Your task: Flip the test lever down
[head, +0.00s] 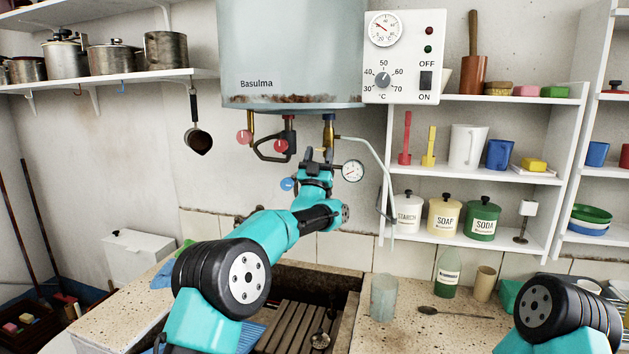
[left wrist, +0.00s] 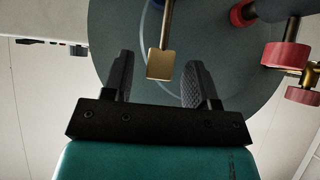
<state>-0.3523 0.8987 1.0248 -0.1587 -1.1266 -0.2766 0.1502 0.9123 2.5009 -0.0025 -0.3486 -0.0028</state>
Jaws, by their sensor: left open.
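The test lever (left wrist: 160,62) shows in the left wrist view as a flat brass tab on a thin stem, hanging under the round base of the boiler. My left gripper (left wrist: 157,80) is open, with one dark finger on each side of the tab and a gap on both sides. In the head view my left gripper (head: 318,157) is raised below the boiler (head: 290,50), by the brass fitting (head: 328,128) on its right. The lever itself is hard to make out there. My right arm shows at the lower right, but its gripper is out of view.
Red-knobbed valves (head: 280,146) and a blue knob (head: 287,184) are left of my left gripper. A pressure gauge (head: 352,171) and a grey pipe (head: 375,150) are close on its right. The stone trough with a slatted wooden rack (head: 290,328) lies below.

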